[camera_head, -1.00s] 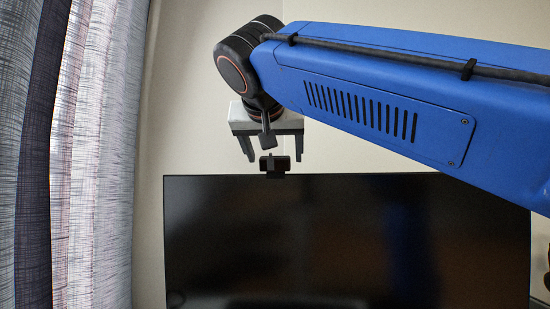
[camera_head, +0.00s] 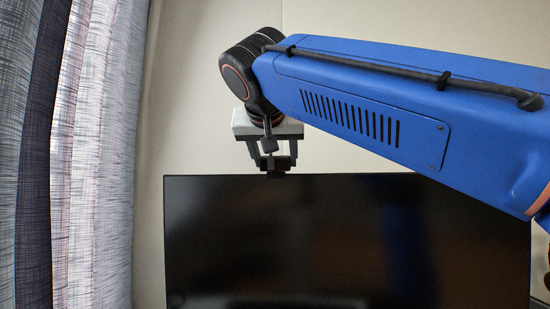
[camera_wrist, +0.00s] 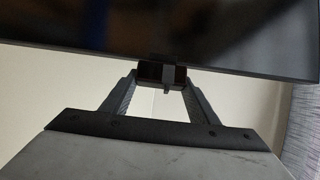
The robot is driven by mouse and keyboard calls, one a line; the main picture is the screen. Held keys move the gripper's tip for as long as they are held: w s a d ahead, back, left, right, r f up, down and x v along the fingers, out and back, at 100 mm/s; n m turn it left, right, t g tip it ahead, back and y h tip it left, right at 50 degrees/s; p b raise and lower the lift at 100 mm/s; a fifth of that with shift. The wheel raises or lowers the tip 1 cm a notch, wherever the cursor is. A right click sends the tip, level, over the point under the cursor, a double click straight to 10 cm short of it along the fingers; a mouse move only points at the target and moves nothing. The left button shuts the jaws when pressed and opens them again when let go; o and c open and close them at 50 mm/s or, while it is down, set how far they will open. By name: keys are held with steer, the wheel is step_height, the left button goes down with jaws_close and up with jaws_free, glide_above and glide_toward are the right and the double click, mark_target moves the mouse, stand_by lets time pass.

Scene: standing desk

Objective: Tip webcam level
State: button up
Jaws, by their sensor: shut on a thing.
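The webcam (camera_head: 273,162) is a small dark block on the top edge of the monitor (camera_head: 340,240), left of its middle. My gripper (camera_head: 274,158) comes down from above, with one finger at each end of the webcam. In the wrist view, the webcam (camera_wrist: 161,73) sits between the two fingertips of my gripper (camera_wrist: 161,77), and the fingers are shut on its ends. The monitor edge (camera_wrist: 225,68) runs just beyond it. The webcam's exact tilt is hard to tell, as it is small and dark in both views.
A grey curtain (camera_head: 85,150) hangs along the left side, and also shows at the right of the wrist view (camera_wrist: 302,130). The pale wall (camera_head: 195,100) behind the monitor is bare. My blue arm spans the upper right.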

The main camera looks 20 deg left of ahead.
steer(key=shift+w+a+r+g+h, duration=0.1)
steer(key=shift+w+g+h, duration=0.1)
steer(key=shift+g, duration=0.4)
steer(key=shift+w+a+r+g+h, duration=0.1)
steer(key=shift+w+g+h, duration=0.1)
steer(key=shift+g, duration=0.4)
steer(key=shift+f+g, duration=0.1)
steer(key=shift+g, duration=0.2)
steer(key=shift+d, duration=0.1)
steer(key=o, duration=1.1)
